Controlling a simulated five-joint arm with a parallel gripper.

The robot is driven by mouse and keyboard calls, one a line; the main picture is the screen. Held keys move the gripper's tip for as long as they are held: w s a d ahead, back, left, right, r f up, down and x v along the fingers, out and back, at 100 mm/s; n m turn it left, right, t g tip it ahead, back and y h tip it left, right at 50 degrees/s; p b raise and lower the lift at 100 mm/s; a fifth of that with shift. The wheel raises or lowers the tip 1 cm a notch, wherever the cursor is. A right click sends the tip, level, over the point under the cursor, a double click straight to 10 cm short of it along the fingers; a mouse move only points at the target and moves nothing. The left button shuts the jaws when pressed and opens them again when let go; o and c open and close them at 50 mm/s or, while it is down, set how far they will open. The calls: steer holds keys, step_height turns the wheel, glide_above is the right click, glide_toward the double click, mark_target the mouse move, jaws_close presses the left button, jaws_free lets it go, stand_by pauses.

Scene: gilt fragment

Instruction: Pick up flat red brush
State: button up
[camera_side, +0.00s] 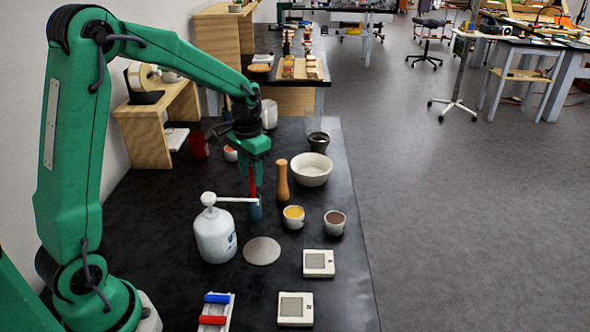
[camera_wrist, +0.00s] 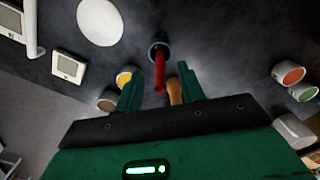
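The red brush (camera_side: 251,182) stands upright in a small blue-grey cup (camera_side: 254,211), with its lower end hidden inside. My gripper (camera_side: 257,172) points down at the top of the brush. In the wrist view, the red brush (camera_wrist: 160,80) shows between the two green fingers of my gripper (camera_wrist: 159,70), and the cup (camera_wrist: 156,50) lies beyond the fingertips. The fingers are apart, with gaps visible on both sides of the handle. My gripper is open and holds nothing.
A wooden pestle-like piece (camera_side: 282,182) stands close right of the brush, with a white bowl (camera_side: 312,172) behind it. A white pump bottle (camera_side: 214,234) stands left, its spout reaching toward the cup. Yellow (camera_side: 293,217) and brown (camera_side: 335,222) pots stand right.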

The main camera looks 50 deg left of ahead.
steer(key=shift+f, duration=0.8)
jaws_close()
